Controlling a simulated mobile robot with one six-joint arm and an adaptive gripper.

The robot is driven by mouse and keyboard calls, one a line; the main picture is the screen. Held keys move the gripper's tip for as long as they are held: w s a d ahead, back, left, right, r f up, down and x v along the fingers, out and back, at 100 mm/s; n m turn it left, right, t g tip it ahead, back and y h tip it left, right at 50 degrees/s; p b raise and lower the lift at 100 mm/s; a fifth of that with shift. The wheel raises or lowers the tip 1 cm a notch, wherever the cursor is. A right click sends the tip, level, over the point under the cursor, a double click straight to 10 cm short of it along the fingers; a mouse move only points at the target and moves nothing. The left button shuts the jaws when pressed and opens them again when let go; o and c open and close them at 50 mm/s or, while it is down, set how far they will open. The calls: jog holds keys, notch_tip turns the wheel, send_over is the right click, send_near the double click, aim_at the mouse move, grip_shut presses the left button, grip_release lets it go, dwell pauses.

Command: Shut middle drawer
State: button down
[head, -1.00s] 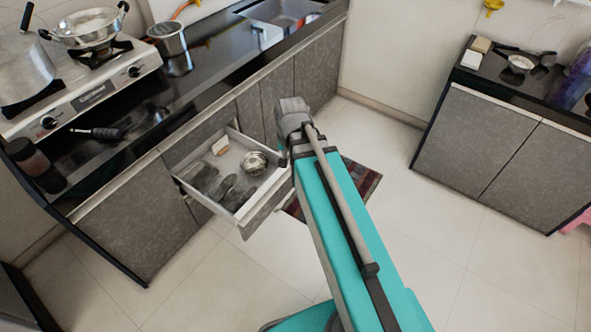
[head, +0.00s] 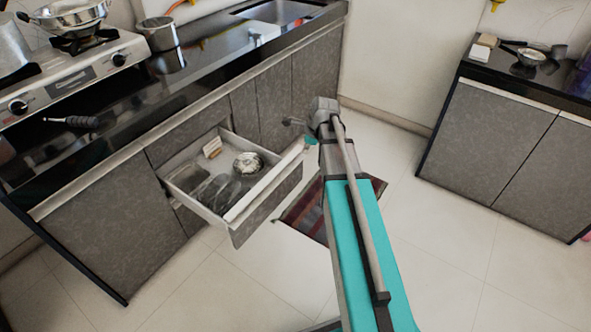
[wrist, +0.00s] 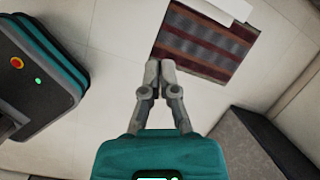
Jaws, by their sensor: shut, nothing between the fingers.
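The middle drawer (head: 262,211) stands pulled out from the grey cabinet under the counter in the head view. A small metal bowl (head: 248,164), a pale block (head: 212,147) and dark utensils (head: 212,190) lie inside it. My gripper (wrist: 160,64) is shut and empty in the wrist view, its fingertips together above the floor. In the head view my arm reaches to the right of the drawer front, and its fingers cannot be made out there. I cannot tell how far the gripper is from the drawer front.
A striped rug (head: 308,208) lies on the floor right of the drawer; it also shows in the wrist view (wrist: 200,42). The counter (head: 110,130) with a stove (head: 75,75) runs above the drawer. Another cabinet (head: 500,140) stands at right.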

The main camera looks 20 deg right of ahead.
jog(key=w+d+f+m+b, duration=0.3)
jog(key=d+f+m, duration=0.1)
jog(key=m, duration=0.1)
jog(key=shift+d+f+t+b, duration=0.15)
jog(key=shift+f+t+b, duration=0.15)
jog(key=shift+t+b, duration=0.1)
jog(key=shift+w+f, duration=0.15)
jog(key=b, duration=0.9)
send_near(291, 166)
notch_tip(291, 166, down, 5)
jog(key=shift+w+a+r, duration=0.25)
jog(key=shift+w+a, duration=0.1)
jog(key=shift+w, duration=0.2)
jog(key=shift+w, duration=0.1)
